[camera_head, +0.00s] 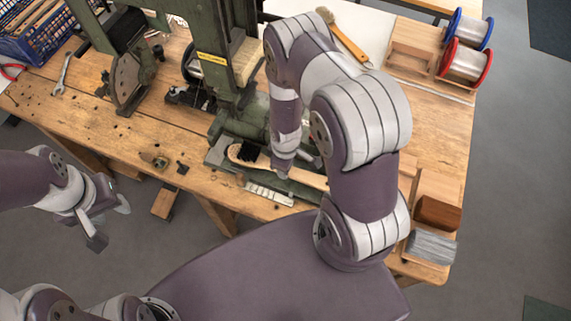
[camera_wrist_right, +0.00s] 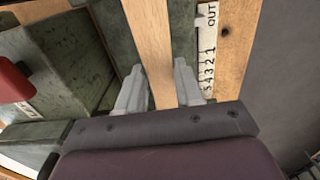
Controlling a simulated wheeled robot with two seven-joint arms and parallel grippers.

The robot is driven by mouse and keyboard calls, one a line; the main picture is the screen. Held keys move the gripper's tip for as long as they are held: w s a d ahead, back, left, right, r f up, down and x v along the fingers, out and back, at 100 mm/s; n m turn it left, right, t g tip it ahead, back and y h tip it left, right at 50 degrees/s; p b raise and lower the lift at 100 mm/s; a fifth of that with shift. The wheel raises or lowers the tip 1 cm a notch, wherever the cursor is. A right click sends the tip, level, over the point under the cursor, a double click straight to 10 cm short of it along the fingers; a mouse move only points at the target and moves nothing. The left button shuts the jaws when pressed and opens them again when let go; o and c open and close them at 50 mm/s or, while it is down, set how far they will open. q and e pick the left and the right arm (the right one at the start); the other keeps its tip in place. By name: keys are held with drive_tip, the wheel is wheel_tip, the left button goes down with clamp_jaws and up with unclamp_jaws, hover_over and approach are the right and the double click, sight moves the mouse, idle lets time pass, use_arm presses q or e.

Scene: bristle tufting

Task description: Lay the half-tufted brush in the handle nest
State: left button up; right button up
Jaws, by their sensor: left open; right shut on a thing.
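The half-tufted brush (camera_head: 308,178) has a light wooden handle and a dark tuft at its left end. It lies across the front of the green machine's bed, below its head. My right gripper (camera_head: 283,170) is shut on its handle; the right wrist view shows the pale handle (camera_wrist_right: 151,45) between both fingers (camera_wrist_right: 158,88). Whether the brush touches the bed is unclear. My left gripper (camera_head: 110,224) is open and empty, off the bench's front edge at left. I cannot tell which fixture is the handle nest; my right arm hides part of the bench.
The green tufting machine (camera_head: 222,60) stands mid-bench. A white numbered scale (camera_head: 268,194) lies in front of the brush. At right are a wooden tray (camera_head: 412,67), red (camera_head: 466,62) and blue spools, and bins holding a brown block (camera_head: 438,212) and a grey bundle (camera_head: 431,247).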

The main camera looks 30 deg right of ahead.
drive_tip(key=shift+f, duration=0.35)
drive_tip(key=o, duration=1.6)
drive_tip(key=shift+c, duration=0.2)
wheel_tip(320, 180, up, 7)
drive_tip(key=p, duration=0.6)
drive_tip(key=shift+r, duration=0.1)
